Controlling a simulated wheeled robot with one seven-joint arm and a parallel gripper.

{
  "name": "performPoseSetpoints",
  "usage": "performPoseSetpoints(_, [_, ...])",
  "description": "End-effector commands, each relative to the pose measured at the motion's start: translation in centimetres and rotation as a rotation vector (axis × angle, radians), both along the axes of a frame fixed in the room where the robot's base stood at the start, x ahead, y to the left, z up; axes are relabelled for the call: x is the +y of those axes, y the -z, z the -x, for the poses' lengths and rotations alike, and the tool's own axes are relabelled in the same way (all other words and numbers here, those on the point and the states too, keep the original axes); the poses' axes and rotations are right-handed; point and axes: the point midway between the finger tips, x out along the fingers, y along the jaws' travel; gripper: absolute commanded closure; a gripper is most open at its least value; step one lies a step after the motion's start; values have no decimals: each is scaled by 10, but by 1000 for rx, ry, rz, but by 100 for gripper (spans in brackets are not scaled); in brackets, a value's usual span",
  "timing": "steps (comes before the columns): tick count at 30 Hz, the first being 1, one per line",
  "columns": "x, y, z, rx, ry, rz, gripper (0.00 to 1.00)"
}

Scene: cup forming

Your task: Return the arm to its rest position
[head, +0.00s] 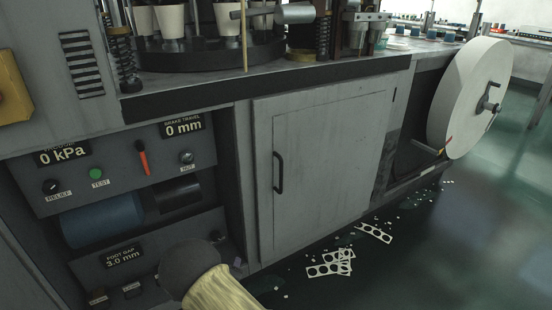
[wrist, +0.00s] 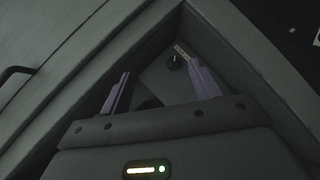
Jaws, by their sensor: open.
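My gripper (wrist: 160,70) shows in the wrist view with its two purple-grey fingers spread apart and nothing between them. Beyond the fingers is a recess in the grey machine front, with a dark knob (wrist: 176,62) and a small label. In the head view my arm, with a dark rounded joint and a yellowish sleeve, is low in the picture in front of the lower panel. The gripper is mostly hidden there. I cannot tell whether the fingers touch anything.
The control panel (head: 120,205) has a red-orange lever (head: 142,158) and a green button (head: 96,174). A closed cabinet door (head: 330,165) with a handle (head: 278,172) stands right of it. Punched paper scraps (head: 330,264) litter the floor. A large paper reel (head: 468,98) is at right.

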Motion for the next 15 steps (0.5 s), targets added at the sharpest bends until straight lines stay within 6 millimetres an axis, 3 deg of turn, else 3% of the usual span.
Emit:
performPoseSetpoints(1, [-13,-21,-6,42,37,-57,37])
performPoseSetpoints(8, [-65,-83,-9,245,182,-289,37])
performPoseSetpoints(15, [-124,-151,14,426,337,-488,37])
